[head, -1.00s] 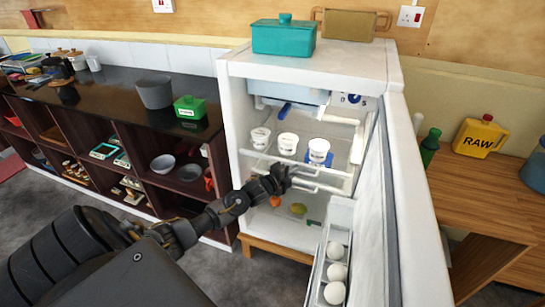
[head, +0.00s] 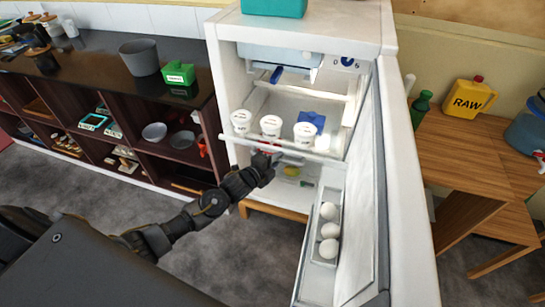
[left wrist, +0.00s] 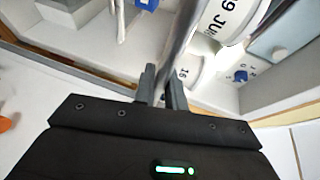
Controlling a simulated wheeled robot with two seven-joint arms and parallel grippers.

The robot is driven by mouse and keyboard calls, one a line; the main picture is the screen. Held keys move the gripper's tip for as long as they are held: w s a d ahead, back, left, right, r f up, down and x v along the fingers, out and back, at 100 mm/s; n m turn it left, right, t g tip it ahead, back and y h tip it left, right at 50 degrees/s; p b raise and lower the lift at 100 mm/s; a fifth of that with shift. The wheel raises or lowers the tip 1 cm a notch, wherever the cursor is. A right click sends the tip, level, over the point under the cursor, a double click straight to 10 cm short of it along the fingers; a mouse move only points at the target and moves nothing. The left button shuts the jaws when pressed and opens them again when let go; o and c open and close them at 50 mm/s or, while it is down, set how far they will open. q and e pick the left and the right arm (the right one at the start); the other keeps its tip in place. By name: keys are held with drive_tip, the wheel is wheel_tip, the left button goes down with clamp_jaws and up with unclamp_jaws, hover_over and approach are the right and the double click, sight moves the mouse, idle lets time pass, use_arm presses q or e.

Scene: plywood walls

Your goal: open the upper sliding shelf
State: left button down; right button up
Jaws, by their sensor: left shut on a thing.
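The upper sliding shelf (head: 285,145) is a clear shelf with a pale front bar, inside the open fridge (head: 222,60). It is drawn out toward the front. Three white tubs (head: 270,126) and a blue item (head: 314,120) stand on it. My left gripper (head: 266,160) is at the shelf's front, just below the front bar. In the left wrist view my left gripper (left wrist: 160,88) is shut on the pale front bar or handle of the shelf (left wrist: 177,48). The exact grip is partly hidden by the fingers. My right gripper is out of view.
The fridge door (head: 408,180) stands open on the right, with several white eggs (head: 329,230) in its rack. A lower shelf holds fruit (head: 292,170). A dark cabinet (head: 110,100) is at left and a wooden table (head: 470,150) at right. Grey floor is free in front.

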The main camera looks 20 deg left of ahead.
use_arm(q)
drive_tip(key=c, duration=1.5)
unclamp_jaws()
drive_tip(key=shift+o, duration=0.2)
drive_tip(key=b+v, duration=0.1)
drive_tip(key=v, duration=0.9)
drive_tip(key=shift+s+b, duration=0.35)
drive_tip(key=shift+s, duration=0.05)
drive_tip(key=shift+a+r, duration=0.1)
drive_tip(key=shift+a, duration=0.05)
